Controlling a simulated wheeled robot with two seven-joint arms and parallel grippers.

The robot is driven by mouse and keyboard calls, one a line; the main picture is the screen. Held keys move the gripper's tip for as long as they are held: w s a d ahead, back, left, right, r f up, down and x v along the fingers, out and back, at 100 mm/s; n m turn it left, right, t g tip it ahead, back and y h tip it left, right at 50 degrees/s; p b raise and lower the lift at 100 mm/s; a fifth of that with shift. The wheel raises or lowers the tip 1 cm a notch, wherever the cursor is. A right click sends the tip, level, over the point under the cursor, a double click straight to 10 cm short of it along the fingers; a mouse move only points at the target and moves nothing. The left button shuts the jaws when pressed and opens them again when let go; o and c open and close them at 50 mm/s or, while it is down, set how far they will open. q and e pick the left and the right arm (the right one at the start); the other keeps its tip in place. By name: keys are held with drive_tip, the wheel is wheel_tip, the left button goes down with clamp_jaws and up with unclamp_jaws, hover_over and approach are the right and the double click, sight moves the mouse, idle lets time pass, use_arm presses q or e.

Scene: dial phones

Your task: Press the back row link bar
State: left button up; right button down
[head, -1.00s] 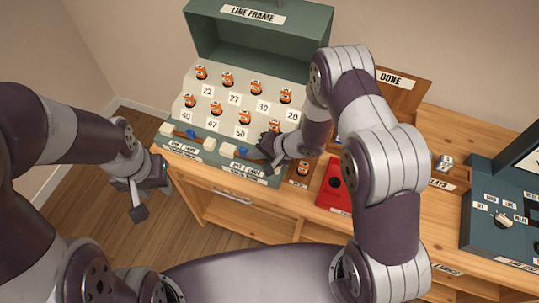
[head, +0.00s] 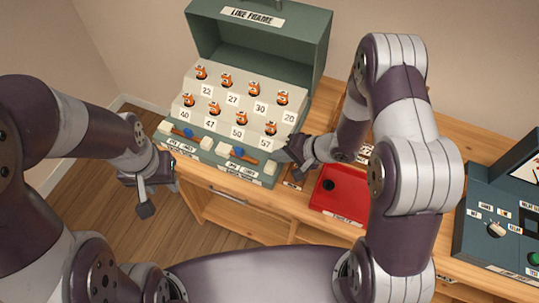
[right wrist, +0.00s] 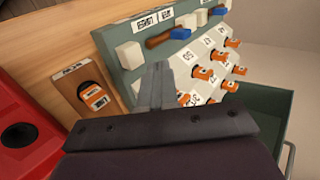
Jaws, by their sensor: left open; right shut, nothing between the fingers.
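The line frame (head: 258,17) is a green case with a stepped cream panel of orange plugs above number labels. Along its front ledge are two link bars: a left brown-and-blue bar (head: 184,133) and a right one (head: 240,155), with white keys beside them. Their labels are too small to tell which is the back row's. My right gripper (head: 282,156) is shut and empty by the ledge's right end, near the right white key (head: 269,168). In the right wrist view its fingers (right wrist: 157,82) are beside a white key (right wrist: 130,55). My left gripper (head: 158,192) is open, left of the desk.
A wooden holder with an orange plug (right wrist: 95,98) stands beside the frame's right end. A red tray (head: 340,197) is right of it. A dark green console (head: 489,235) with a knob is at far right. My right arm covers part of the desk.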

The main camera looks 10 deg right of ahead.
drive_tip(key=shift+v, duration=1.25)
